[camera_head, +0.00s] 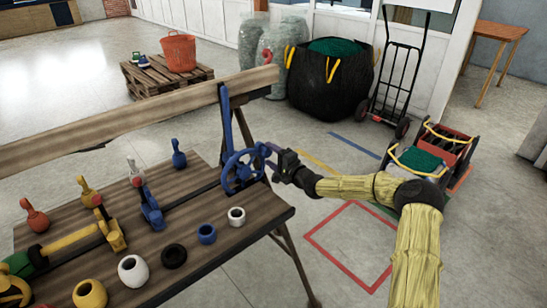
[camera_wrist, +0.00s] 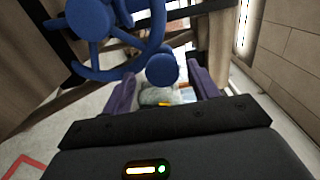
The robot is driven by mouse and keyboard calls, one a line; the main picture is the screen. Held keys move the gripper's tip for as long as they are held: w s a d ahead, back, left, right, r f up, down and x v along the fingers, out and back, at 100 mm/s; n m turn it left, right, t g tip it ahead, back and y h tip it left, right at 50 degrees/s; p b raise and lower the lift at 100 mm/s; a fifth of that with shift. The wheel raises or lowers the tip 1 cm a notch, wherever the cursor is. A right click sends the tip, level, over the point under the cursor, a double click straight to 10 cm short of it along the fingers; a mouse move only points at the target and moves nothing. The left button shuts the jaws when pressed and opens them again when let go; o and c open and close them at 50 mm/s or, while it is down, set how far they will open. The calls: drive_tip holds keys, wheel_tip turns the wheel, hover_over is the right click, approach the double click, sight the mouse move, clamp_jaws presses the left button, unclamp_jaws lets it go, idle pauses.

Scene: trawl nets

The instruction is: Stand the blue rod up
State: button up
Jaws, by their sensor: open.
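A long blue rod (camera_head: 226,118) shows in the head view at the bench's right end, nearly upright and leaning slightly against the wooden rail. Its lower end is hidden behind the blue handwheel (camera_head: 243,171). My gripper (camera_head: 273,157) is just right of the wheel, open, with its purple fingers pointing towards it. In the wrist view, the wheel (camera_wrist: 90,20) fills the upper left. A blue round end (camera_wrist: 162,68) shows between and beyond the open fingers (camera_wrist: 163,84); I cannot tell whether it belongs to the rod or the wheel. Nothing is held.
The wooden bench (camera_head: 215,245) carries several coloured rings, knobbed pieces and a blue bracket (camera_head: 151,208). A wooden rail (camera_head: 130,118) runs along its back. A black bag (camera_head: 325,92), hand truck (camera_head: 395,85) and carts (camera_head: 445,150) stand beyond.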

drive_tip(key=shift+d, duration=0.15)
drive_tip(key=shift+s+d, duration=0.15)
drive_tip(key=v, duration=1.7)
drive_tip(key=shift+b, duration=0.35)
